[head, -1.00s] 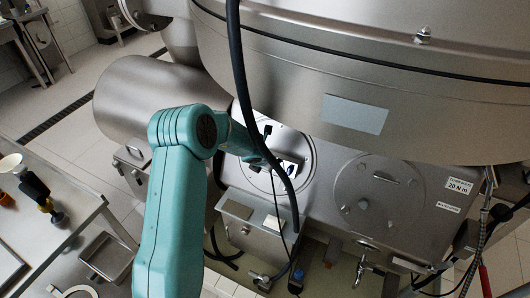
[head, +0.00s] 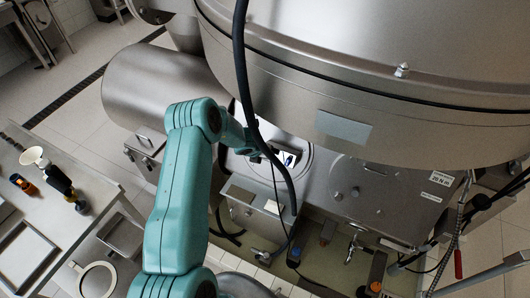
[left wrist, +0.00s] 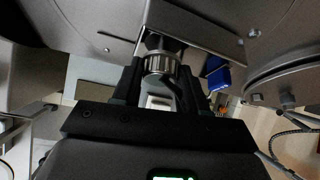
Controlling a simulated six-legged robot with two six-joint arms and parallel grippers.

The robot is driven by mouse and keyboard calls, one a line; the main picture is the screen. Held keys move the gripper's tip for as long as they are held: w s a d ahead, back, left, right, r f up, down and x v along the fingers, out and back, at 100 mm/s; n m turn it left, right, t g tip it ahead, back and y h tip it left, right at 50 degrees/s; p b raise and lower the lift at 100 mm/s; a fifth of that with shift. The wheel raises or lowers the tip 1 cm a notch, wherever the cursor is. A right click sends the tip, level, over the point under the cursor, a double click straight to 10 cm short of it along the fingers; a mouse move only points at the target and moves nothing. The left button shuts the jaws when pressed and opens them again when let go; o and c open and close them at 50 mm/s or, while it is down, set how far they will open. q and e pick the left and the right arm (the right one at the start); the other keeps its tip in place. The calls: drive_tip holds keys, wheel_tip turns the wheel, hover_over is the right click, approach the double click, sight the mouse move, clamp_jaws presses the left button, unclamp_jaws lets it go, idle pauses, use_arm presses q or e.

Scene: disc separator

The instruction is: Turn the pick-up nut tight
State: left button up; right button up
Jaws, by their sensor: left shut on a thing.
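The pick-up nut (left wrist: 158,65) is a knurled metal ring on a short dark stem under the steel machine, in the left wrist view. My left gripper (left wrist: 160,82) is shut on it, with one black finger on each side. In the head view my teal left arm (head: 180,220) reaches to the round steel cover (head: 305,160) below the large bowl. The black hose and the arm hide the nut there. My right gripper is in neither view.
A black hose (head: 240,60) hangs down close beside my left arm. The large steel bowl (head: 290,85) overhangs the work spot. A blue part (left wrist: 217,73) sits just right of the fingers. A steel table (head: 115,190) stands at left.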

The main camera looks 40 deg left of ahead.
use_arm(q)
drive_tip(key=o, duration=1)
drive_tip(key=shift+o, duration=0.2)
drive_tip(key=shift+s+r+b, duration=0.3)
drive_tip(key=shift+r+b, duration=0.15)
drive_tip(key=p+v, duration=0.2)
drive_tip(key=v, duration=1.3)
drive_tip(key=shift+d+r, duration=0.1)
